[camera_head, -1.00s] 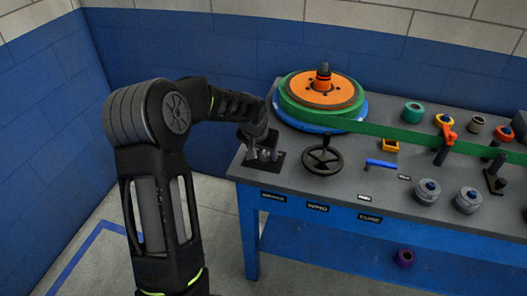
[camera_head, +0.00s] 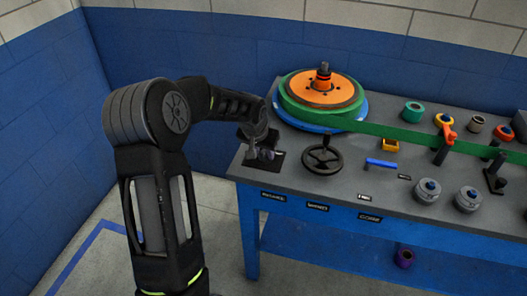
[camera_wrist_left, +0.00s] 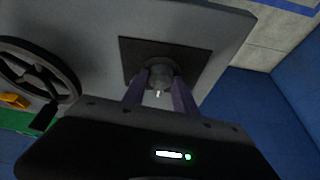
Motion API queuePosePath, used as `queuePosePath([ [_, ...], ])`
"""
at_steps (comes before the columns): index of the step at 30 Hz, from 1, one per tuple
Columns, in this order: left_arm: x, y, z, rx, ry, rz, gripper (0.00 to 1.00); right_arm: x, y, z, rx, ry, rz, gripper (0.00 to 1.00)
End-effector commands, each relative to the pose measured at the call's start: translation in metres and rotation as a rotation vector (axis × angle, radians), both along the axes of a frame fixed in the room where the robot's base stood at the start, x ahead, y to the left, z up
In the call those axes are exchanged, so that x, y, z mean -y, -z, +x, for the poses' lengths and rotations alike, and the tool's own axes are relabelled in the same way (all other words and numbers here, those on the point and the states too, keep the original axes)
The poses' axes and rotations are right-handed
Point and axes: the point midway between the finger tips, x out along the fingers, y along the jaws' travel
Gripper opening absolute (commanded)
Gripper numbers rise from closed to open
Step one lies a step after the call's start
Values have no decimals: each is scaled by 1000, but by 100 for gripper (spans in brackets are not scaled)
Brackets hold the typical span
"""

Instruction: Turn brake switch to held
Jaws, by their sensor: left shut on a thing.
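The brake switch (camera_wrist_left: 160,74) is a small round grey knob with a short white mark, on a dark square plate (camera_wrist_left: 199,60). In the head view the plate (camera_head: 277,160) lies at the table's left front corner, above the leftmost label. My left gripper (camera_wrist_left: 159,84) is shut on the knob, with one finger on each side of it. In the head view my left gripper (camera_head: 262,152) comes down over the plate and hides most of the knob. My right gripper is not in view.
A black handwheel (camera_head: 322,159) stands just right of the plate. Behind it is a turntable with an orange disc (camera_head: 320,92) and a green band (camera_head: 395,133) running right. A blue handle (camera_head: 381,163) and grey weights (camera_head: 428,191) lie farther right.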

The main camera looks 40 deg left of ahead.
Motion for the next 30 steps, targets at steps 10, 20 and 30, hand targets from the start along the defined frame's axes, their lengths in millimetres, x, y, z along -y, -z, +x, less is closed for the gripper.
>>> queuePosePath([
  [10, -1, -1, 0, 0, 102, -1, 0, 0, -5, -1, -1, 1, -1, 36],
  [20, -3, 0, 0, 2, 347, -2, 0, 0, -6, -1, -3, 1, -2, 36],
  [30, -5, 2, 1, 3, 650, -2, 0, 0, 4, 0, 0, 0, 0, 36],
])
